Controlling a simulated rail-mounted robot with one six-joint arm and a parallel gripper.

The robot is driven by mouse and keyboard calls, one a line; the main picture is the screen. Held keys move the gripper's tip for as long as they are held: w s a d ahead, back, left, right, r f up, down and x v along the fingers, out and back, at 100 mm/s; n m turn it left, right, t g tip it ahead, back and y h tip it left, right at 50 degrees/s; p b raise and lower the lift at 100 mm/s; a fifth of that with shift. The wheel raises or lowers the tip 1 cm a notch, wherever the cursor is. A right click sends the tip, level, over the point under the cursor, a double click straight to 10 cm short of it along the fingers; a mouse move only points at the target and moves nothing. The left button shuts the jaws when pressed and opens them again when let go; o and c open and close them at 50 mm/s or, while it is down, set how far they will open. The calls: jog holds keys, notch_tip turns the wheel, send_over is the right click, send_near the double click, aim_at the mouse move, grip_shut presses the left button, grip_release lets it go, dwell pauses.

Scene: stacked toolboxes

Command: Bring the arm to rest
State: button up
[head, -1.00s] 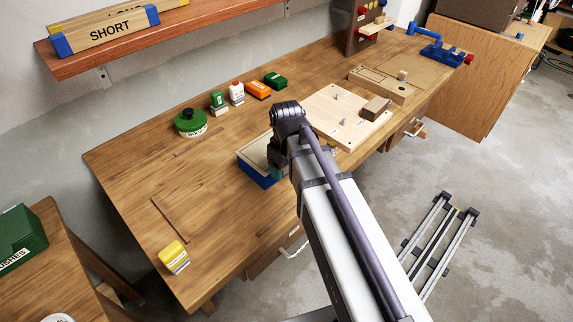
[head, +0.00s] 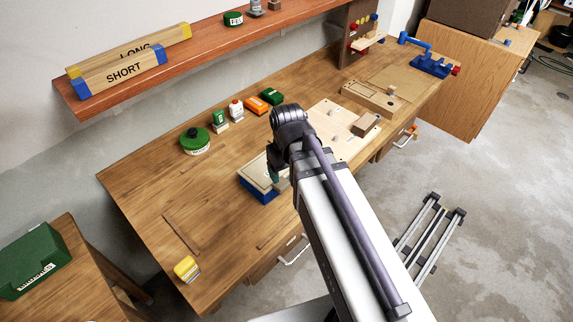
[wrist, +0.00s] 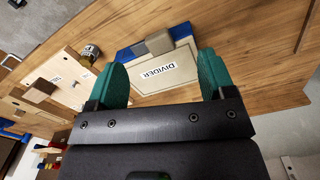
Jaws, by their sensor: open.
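My gripper (wrist: 162,76) is open, its two teal fingers spread apart with nothing seen between their tips. In the wrist view, a blue-edged box with a pale panel labelled DIVIDER (wrist: 150,82) lies beyond the fingers. A grey-brown block (wrist: 158,42) sits on its far part. In the head view, my arm rises over the bench and bends down at a dark joint. The box's blue side (head: 262,197) shows just left of it. My gripper is mostly hidden there behind the arm; only a bit of teal shows. I cannot tell its exact height above the box.
The wooden workbench (head: 150,190) bears a green round tin (head: 195,142), a yellow container (head: 187,268), small bottles and boxes, and a pale board (head: 335,118) with a brown block. A shelf (head: 210,60) runs along the wall. The bench's left part is largely clear.

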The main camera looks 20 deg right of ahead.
jog(key=s+f+m+b, duration=0.2)
jog(key=s+f+b, duration=0.2)
jog(key=shift+f+m+b, duration=0.3)
jog(key=shift+b, duration=0.05)
